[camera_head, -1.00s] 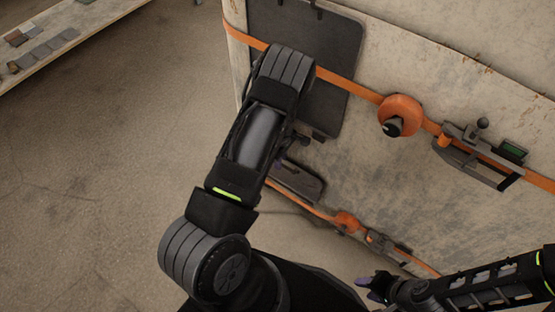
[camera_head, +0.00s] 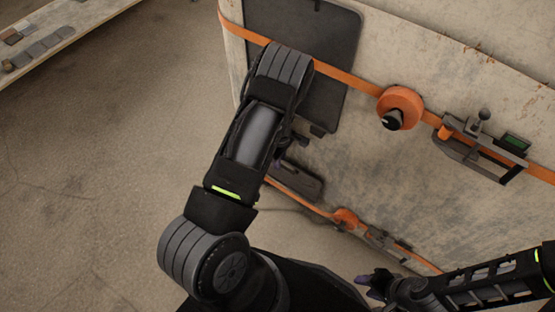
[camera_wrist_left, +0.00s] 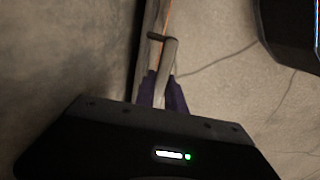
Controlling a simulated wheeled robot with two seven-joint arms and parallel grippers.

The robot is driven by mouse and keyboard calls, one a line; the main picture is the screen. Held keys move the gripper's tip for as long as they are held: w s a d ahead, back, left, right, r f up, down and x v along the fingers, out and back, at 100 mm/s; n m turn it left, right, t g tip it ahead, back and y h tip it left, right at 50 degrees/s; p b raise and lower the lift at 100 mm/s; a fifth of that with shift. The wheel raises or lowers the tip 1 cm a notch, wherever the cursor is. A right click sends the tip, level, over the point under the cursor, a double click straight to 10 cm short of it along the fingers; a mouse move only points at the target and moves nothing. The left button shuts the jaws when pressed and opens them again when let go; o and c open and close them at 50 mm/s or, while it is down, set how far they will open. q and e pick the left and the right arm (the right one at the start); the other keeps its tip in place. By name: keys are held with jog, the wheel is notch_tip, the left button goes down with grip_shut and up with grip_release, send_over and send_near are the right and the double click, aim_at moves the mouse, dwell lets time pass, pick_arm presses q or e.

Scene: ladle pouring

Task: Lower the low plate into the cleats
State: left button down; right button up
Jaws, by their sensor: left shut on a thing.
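The low plate (camera_head: 303,186), a small dark grey panel, is at the wall's lower orange strap in the head view, partly hidden by my left arm. My left gripper (camera_head: 279,161) is at its upper left, mostly hidden behind my wrist. In the left wrist view, the purple fingers of my left gripper (camera_wrist_left: 161,93) are shut on a thin grey upright piece with a short crossbar, seen edge-on. I cannot make out the cleats or whether the plate touches them. My right gripper (camera_head: 369,284) is at the lower right, away from the plate; its finger gap is unclear.
A larger dark plate (camera_head: 331,75) lies on the worn wall panel (camera_head: 455,75) behind the upper orange strap. An orange reel (camera_head: 402,103) and a ratchet buckle (camera_head: 480,146) sit on that strap. A bench (camera_head: 70,25) with small samples stands far left. Open floor lies left.

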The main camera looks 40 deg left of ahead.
pick_arm(q)
jog(key=shift+w+d+f+t+b, duration=0.1)
jog(key=shift+w+d+f+b, duration=0.1)
jog(key=shift+w, duration=0.25)
jog(key=shift+w+d+f+t+b, duration=0.15)
jog(key=shift+w+d, duration=0.1)
jog(key=shift+w, duration=0.2)
jog(key=shift+w+d+f+t+b, duration=0.1)
jog(key=shift+w+d+f, duration=0.1)
jog(key=shift+w, duration=0.25)
jog(key=shift+a+f, duration=0.1)
jog(key=shift+f, duration=0.05)
jog(key=shift+s+a+f+b, duration=0.1)
jog(key=shift+f+b, duration=0.3)
jog(key=shift+f, duration=0.1)
jog(key=shift+s+a+f+b, duration=0.1)
jog(key=shift+f+b, duration=0.3)
jog(key=shift+f, duration=0.05)
jog(key=shift+s+a+f+p, duration=0.15)
jog(key=shift+s+p, duration=0.15)
jog(key=shift+s, duration=0.4)
jog(key=shift+s+f, duration=0.1)
jog(key=shift+f, duration=0.05)
jog(key=shift+s+f+b, duration=0.2)
jog(key=shift+f+b, duration=0.8)
jog(key=shift+f, duration=0.2)
